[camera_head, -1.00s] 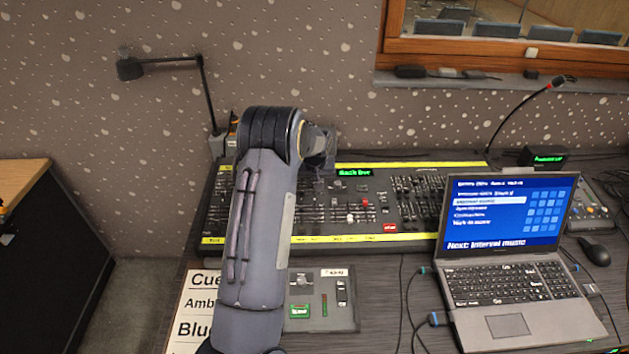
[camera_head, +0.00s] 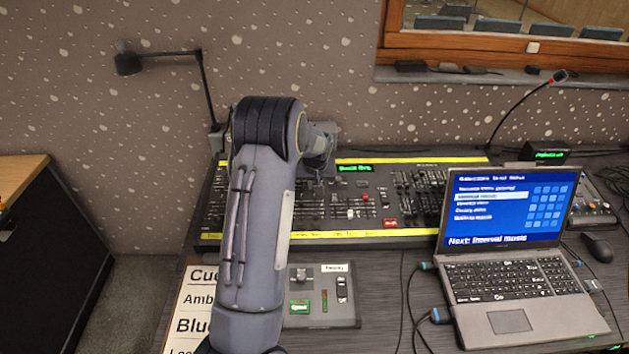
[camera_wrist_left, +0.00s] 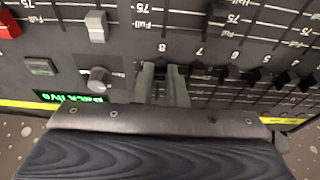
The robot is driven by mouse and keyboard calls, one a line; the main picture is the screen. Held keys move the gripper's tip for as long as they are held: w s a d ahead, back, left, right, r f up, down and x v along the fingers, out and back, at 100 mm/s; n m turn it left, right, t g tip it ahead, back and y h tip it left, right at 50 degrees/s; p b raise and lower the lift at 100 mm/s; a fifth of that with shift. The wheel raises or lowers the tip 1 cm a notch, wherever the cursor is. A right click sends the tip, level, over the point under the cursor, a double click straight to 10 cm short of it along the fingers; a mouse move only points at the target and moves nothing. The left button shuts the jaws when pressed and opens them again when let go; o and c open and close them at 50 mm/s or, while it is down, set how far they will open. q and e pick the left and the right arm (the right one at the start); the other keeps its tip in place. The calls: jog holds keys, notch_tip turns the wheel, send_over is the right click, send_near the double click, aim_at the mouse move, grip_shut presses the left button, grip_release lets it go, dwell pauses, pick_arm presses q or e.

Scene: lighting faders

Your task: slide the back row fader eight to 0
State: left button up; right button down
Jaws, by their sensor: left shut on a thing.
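The lighting desk (camera_head: 408,160) stands against the wall, with rows of faders and yellow strips along its edges. My left gripper (camera_wrist_left: 163,80) points down at the desk's back row, its two fingers close together at the slot by the printed 8. It is shut on the fader eight knob, which is mostly hidden between the fingers. In the head view the left gripper (camera_head: 320,172) is over the desk's back half, partly hidden by my own arm. The neighbouring black knobs (camera_wrist_left: 232,73) stand in a line beside the fingers. My right gripper is not in view.
A pale fader knob (camera_wrist_left: 96,26), a round knob (camera_wrist_left: 98,78) and a green display (camera_wrist_left: 70,97) are near the fingers. An open laptop (camera_head: 510,275) stands at the right. A small control box (camera_head: 345,310) and a cue sheet (camera_head: 198,300) lie in front.

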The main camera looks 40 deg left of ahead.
aim_at(315, 198)
pick_arm(q)
jog(key=o, duration=0.4)
jog(key=shift+r+p, duration=0.8)
jog(key=shift+r, duration=0.45)
jog(key=shift+b+v, duration=0.55)
jog(key=shift+v, duration=3.35)
jog(key=shift+d, duration=0.1)
